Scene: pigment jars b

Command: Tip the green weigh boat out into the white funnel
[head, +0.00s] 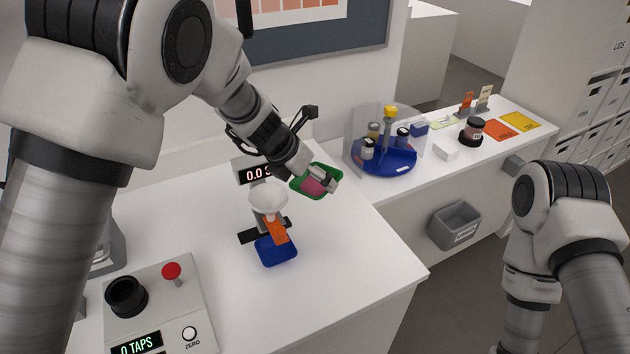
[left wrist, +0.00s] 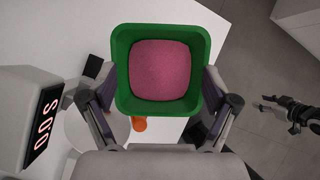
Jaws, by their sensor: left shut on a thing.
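The green weigh boat (head: 325,167) is held in my left gripper (head: 325,184), which is shut on it. It holds pink powder (left wrist: 160,70), which also shows in the head view (head: 312,186). In the left wrist view the boat (left wrist: 160,33) is gripped between both fingers and looks about level. The white funnel (head: 268,195) stands just left of the boat in the head view, apart from it, over an orange part (head: 276,231). My right gripper (left wrist: 285,108) shows small at the right of the left wrist view, away from the table; its opening is unclear.
A scale display (head: 258,172) stands behind the funnel. A blue tray (head: 276,251) lies below it. A control box with a red knob (head: 172,270) is at the front left. A blue carousel of jars (head: 383,163) stands further back right. The front right tabletop is clear.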

